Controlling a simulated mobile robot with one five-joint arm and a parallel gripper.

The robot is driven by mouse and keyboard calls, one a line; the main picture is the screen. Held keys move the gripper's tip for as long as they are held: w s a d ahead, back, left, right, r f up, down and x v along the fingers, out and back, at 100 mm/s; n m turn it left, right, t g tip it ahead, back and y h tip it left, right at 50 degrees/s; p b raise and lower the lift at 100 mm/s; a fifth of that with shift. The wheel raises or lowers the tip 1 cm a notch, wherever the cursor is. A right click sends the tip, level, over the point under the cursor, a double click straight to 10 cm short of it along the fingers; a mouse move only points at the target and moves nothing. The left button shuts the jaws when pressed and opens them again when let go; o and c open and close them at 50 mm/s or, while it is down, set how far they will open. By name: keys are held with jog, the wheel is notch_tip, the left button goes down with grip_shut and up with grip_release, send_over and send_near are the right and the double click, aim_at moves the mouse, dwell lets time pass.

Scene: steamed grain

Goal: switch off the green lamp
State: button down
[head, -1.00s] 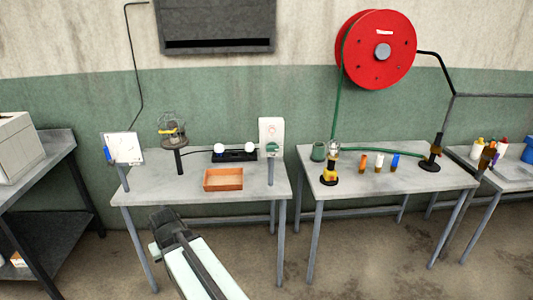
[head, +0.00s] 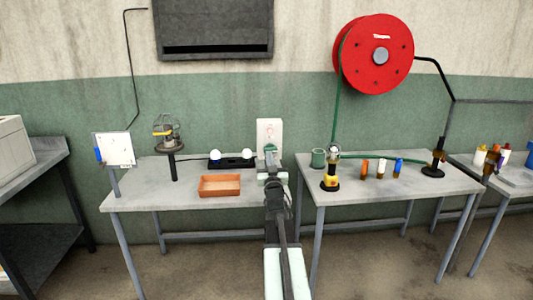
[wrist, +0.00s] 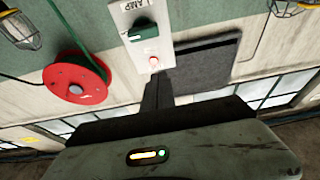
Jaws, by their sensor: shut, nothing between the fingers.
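A pale panel (head: 263,132) stands at the back right of the middle table, with a green switch part (head: 270,148) and a small reddish button or light above it. In the wrist view the panel (wrist: 122,16) appears turned over, with lettering, the green switch (wrist: 142,31) and the pinkish round button (wrist: 154,62). My gripper (head: 271,168) is shut and empty, in front of the panel and just below the switch in the head view. I cannot tell whether it touches.
An orange tray (head: 220,194), a black bar with two white bulbs (head: 232,163) and a tilted white board (head: 119,150) are left of my arm. A red reel (head: 377,85) hangs above.

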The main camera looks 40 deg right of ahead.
aim_at(267, 148)
jog(key=w+d, duration=0.6)
jog(key=w, duration=0.1)
jog(key=shift+w, duration=0.15)
jog(key=shift+f+b, duration=0.45)
jog(key=shift+f, duration=0.05)
jog(key=shift+r, duration=0.1)
